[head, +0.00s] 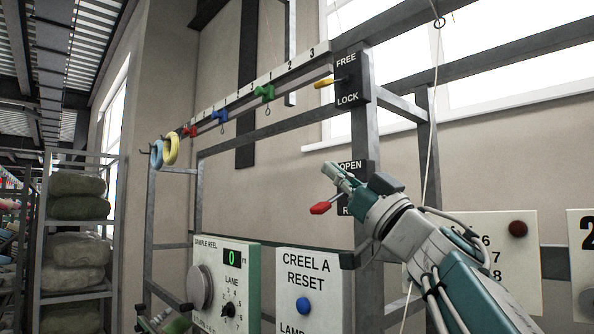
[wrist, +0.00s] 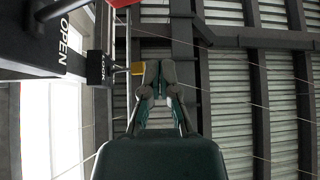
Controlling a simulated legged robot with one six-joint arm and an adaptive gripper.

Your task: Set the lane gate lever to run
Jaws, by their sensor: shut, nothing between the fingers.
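The lever with a red knob (head: 320,208) stands out from a dark plate (head: 352,167) on the gantry post. The plate reads OPEN at its top; its lower label, starting with R, is mostly hidden behind my arm. The knob shows low, about level with that lower label, but I cannot tell its exact setting. My gripper (head: 333,171) is shut and empty, just above the knob in the picture and apart from it. In the wrist view my closed fingers (wrist: 159,66) point upward; the OPEN plate (wrist: 40,45) and a bit of red (wrist: 121,3) show at upper left.
Above is a FREE/LOCK plate (head: 346,80) with a yellow lever (head: 323,83). Coloured clips hang along the numbered rail (head: 245,88). Below stand the sample reel panel (head: 238,255) and the CREEL A RESET panel (head: 310,262). A pale cord (head: 432,130) hangs beside my arm.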

